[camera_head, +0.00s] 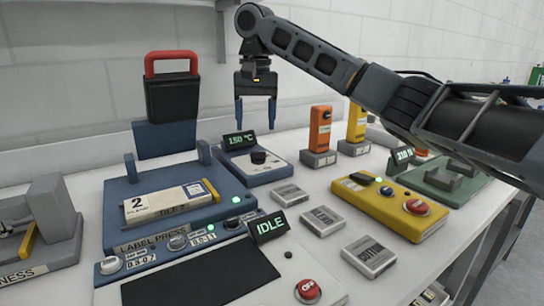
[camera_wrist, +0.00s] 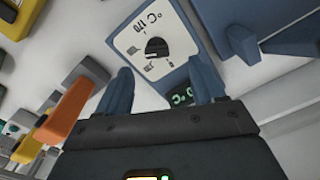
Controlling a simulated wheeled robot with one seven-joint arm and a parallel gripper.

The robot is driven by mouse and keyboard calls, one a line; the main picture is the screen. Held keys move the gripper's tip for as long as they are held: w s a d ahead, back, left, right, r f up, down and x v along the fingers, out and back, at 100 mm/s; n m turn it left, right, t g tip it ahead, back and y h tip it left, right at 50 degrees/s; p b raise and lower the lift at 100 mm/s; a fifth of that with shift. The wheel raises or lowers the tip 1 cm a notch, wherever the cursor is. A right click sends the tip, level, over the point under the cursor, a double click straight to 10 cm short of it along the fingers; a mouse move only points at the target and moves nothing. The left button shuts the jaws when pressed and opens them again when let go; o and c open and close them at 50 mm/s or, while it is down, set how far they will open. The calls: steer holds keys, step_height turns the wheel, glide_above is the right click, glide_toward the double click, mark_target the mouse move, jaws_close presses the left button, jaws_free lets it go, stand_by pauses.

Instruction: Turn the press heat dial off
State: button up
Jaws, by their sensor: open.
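The press heat dial is a black knob (camera_head: 259,158) on a white panel of a blue control box (camera_head: 270,177), behind and right of the blue label press (camera_head: 178,200). The box's green display (camera_head: 240,140) reads 150 °C. My gripper (camera_head: 255,116) hangs above the box, fingers pointing down. It is open and empty, apart from the knob. In the wrist view its two blue fingers (camera_wrist: 161,80) stand either side of the panel's near part.
The press's raised black head with red handle (camera_head: 172,85) stands left of my gripper. An orange device (camera_head: 320,128) and a yellow one (camera_head: 357,122) stand to the right. Several grey labelled blocks (camera_head: 322,221) lie in front. A yellow control box (camera_head: 390,208) sits at right.

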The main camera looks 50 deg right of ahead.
mark_target(258, 152)
steer(key=shift+w+d+m, duration=0.2)
steer(key=shift+d+m, duration=0.1)
steer(key=shift+d, duration=0.15)
step_height(258, 152, down, 8)
steer(key=shift+r+b, duration=0.2)
steer(key=shift+b, duration=0.35)
steer(key=c, duration=1.1)
